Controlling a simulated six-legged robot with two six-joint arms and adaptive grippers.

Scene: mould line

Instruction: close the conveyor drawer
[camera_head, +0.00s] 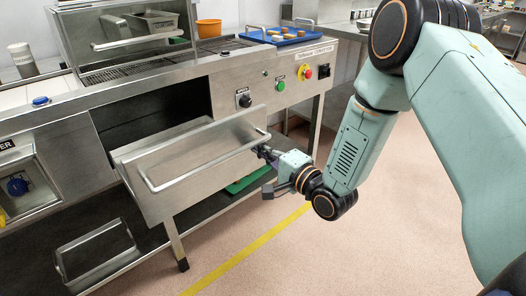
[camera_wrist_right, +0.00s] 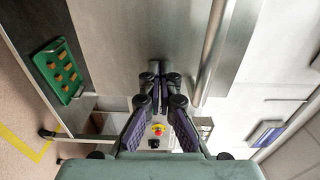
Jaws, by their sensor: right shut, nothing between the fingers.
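The conveyor drawer (camera_head: 190,172) stands pulled out from the steel conveyor housing, with a dark gap behind its front panel. A long bar handle (camera_head: 205,166) runs across the front. My right gripper (camera_head: 264,153) is at the right end of the handle, with its fingers together and nothing held. In the right wrist view the fingertips (camera_wrist_right: 160,76) point at the steel drawer front (camera_wrist_right: 115,35), and the handle bar (camera_wrist_right: 212,50) passes beside them. I cannot tell whether they touch the drawer. My left gripper is not in view.
A control panel with a red stop button (camera_head: 305,72) and green button (camera_head: 281,86) is above right. A blue tray (camera_head: 280,36) and orange bucket (camera_head: 208,28) are on top. Floor right of the drawer is clear.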

